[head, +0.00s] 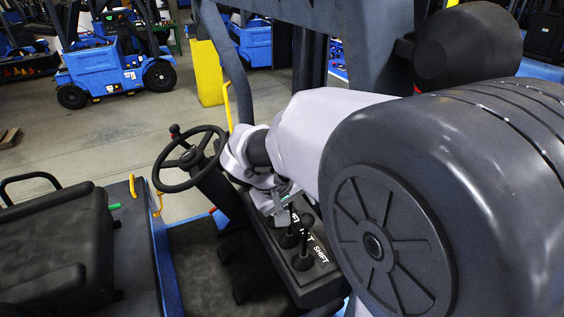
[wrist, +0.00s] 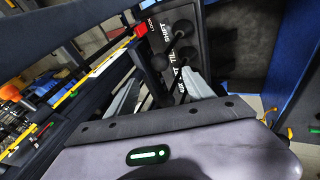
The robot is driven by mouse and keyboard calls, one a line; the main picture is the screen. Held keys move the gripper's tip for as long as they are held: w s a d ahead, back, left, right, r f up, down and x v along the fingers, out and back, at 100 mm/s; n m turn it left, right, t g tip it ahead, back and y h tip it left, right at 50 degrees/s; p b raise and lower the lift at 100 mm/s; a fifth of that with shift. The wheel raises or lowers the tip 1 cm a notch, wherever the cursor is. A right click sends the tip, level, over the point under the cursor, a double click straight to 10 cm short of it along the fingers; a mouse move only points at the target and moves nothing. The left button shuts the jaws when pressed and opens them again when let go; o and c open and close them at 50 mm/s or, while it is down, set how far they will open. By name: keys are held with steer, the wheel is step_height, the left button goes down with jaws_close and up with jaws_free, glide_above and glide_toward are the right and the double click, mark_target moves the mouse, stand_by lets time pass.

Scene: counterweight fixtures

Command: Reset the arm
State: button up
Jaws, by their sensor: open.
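My gripper (wrist: 160,80) is open, its two grey fingers spread over the lever panel (wrist: 192,50). A dark lever knob (wrist: 160,62) shows just beyond and between the fingertips; I cannot tell whether they touch it. Another black lever (wrist: 183,29) stands farther along, beside the word SHIFT. In the head view my gripper (head: 286,194) is low over the panel (head: 322,268), at the end of my pale arm, which hides part of it. Two black levers (head: 303,256) and (head: 290,236) stand just in front of it.
A black steering wheel (head: 190,159) is left of my gripper, and a black seat (head: 55,250) is farther left. A red piece (wrist: 141,29) is beside the panel. Blue forklifts (head: 105,70) and a yellow post (head: 207,73) stand behind. The floor between is clear.

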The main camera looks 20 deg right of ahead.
steer(key=s+a+f+m+t+y+b, duration=0.1)
steer(key=s+a+f+b, duration=0.3)
steer(key=f+b, duration=0.5)
steer(key=s+a+f+m+t+y+b, duration=0.1)
steer(key=s+a+f+y+b, duration=0.3)
steer(key=s+f+b, duration=0.4)
steer(key=s+a+f+m+t+y+b, duration=0.1)
steer(key=s+a+f+b, duration=0.4)
steer(key=f+b, duration=0.6)
steer(key=a+m+y+b, duration=0.1)
steer(key=b, duration=0.4)
steer(key=shift+s+f, duration=0.15)
steer(key=shift+s, duration=0.25)
